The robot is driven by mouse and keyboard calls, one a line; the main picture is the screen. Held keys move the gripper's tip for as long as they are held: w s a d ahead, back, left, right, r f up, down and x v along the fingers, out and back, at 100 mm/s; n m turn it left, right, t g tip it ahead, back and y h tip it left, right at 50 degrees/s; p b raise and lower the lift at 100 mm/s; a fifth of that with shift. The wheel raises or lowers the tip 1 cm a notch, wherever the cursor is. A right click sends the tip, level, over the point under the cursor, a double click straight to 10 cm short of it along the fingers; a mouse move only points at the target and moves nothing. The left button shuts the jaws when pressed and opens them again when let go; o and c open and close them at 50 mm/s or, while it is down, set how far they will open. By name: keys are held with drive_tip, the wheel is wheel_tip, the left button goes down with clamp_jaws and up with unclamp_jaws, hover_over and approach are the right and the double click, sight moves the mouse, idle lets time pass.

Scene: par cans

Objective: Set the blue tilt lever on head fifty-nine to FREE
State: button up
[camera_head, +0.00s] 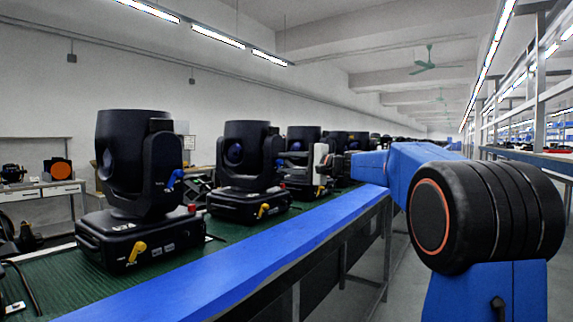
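Several black moving-head lights stand in a row. The nearest head (136,165) has a blue lever (175,179) on its yoke arm and a yellow lever (137,251) on its base. The second head (245,155) has a yellow lever (262,210) and a small bluish part (280,163) on its yoke. The third head (297,160) is partly behind my gripper (321,168), which is small, pale and dark, beside it. Whether they touch, and whether the fingers are open, I cannot tell. The number labels are too small to read, so I cannot tell which head is fifty-nine.
The heads stand on a green bench mat (225,232) with a blue front edge (250,250). My blue arm reaches in from the right. A side table (45,190) stands far left. Shelving (540,120) lines the right, with an open aisle between.

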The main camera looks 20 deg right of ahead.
drive_tip(key=v, duration=1.7)
drive_tip(key=shift+s, duration=0.15)
drive_tip(key=shift+d, duration=0.1)
drive_tip(key=s+a+f+n+g+h, duration=0.1)
drive_tip(key=s+a+f+g, duration=0.1)
drive_tip(key=s+a+f, duration=0.3)
drive_tip(key=s+a+f+n+g+h, duration=0.1)
drive_tip(key=s+a+f+n+g, duration=0.1)
drive_tip(key=s+a+f, duration=0.3)
drive_tip(key=s+a+f+n+g+h, duration=0.1)
drive_tip(key=s+a+f+g, duration=0.2)
drive_tip(key=s+a+f, duration=0.2)
drive_tip(key=shift+a+f, duration=0.4)
drive_tip(key=shift+f, duration=0.3)
drive_tip(key=shift+a+f, duration=0.45)
drive_tip(key=shift+f, duration=0.3)
drive_tip(key=shift+a+f, duration=0.4)
drive_tip(key=shift+f, duration=0.3)
drive_tip(key=s+d+f+n+g+h, duration=0.2)
drive_tip(key=s+f+n+h, duration=0.5)
drive_tip(key=s+f, duration=1.5)
drive_tip(key=shift+s+d+n+g+h, duration=0.15)
drive_tip(key=shift+s+n+g+h, duration=0.15)
drive_tip(key=shift+s+n+g, duration=0.1)
drive_tip(key=shift+w+r, duration=0.1)
